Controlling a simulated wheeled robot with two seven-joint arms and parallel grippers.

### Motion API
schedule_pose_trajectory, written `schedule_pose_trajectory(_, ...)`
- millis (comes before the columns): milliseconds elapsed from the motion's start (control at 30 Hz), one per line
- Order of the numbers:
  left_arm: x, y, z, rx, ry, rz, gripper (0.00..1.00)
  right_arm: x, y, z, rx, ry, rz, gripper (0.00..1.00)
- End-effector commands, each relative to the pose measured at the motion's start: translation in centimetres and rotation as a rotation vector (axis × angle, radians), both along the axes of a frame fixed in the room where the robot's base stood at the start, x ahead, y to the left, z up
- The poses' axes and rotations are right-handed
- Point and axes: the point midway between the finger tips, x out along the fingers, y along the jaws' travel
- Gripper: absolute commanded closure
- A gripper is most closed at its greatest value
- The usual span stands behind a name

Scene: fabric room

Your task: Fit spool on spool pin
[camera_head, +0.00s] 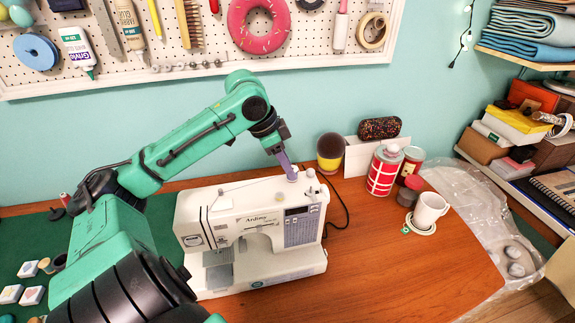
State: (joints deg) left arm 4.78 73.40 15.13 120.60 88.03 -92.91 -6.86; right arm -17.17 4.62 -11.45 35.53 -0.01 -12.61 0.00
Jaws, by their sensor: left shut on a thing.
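My left gripper (288,170) reaches down from the upper left to the top of the white sewing machine (257,192), near its right end. It is shut on a small pale spool (293,177), mostly hidden by the fingers. The spool is at or just above the machine's top; I cannot tell whether it is around the spool pin, which I cannot make out. A small white knob (311,173) stands just right of the fingertips. My right gripper is not in view.
A pegboard (200,30) with tools hangs behind. The wooden table (400,270) is clear at the front right.

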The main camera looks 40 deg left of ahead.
Motion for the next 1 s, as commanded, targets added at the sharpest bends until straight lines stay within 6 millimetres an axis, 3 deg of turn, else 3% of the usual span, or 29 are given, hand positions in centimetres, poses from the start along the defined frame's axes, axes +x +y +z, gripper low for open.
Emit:
schedule_pose_trajectory(267, 0.0, 0.0, 0.0, 0.0, 0.0, 0.0, 1.0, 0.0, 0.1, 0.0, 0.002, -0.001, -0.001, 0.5)
schedule_pose_trajectory(300, 0.0, 0.0, 0.0, 0.0, 0.0, 0.0, 0.52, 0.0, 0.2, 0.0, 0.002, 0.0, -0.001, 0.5)
schedule_pose_trajectory(367, 0.0, 0.0, 0.0, 0.0, 0.0, 0.0, 0.32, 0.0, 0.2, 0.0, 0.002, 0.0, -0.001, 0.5)
schedule_pose_trajectory(767, -0.2, 0.2, 0.9, 0.002, -0.002, 0.001, 0.32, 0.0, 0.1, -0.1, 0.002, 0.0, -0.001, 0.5)
schedule_pose_trajectory(867, -0.8, 0.7, 2.6, 0.001, -0.005, 0.002, 0.32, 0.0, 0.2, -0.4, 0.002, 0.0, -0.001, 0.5)
schedule_pose_trajectory(1000, -2.1, 1.7, 6.7, 0.003, -0.007, 0.003, 0.32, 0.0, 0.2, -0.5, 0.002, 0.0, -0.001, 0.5)
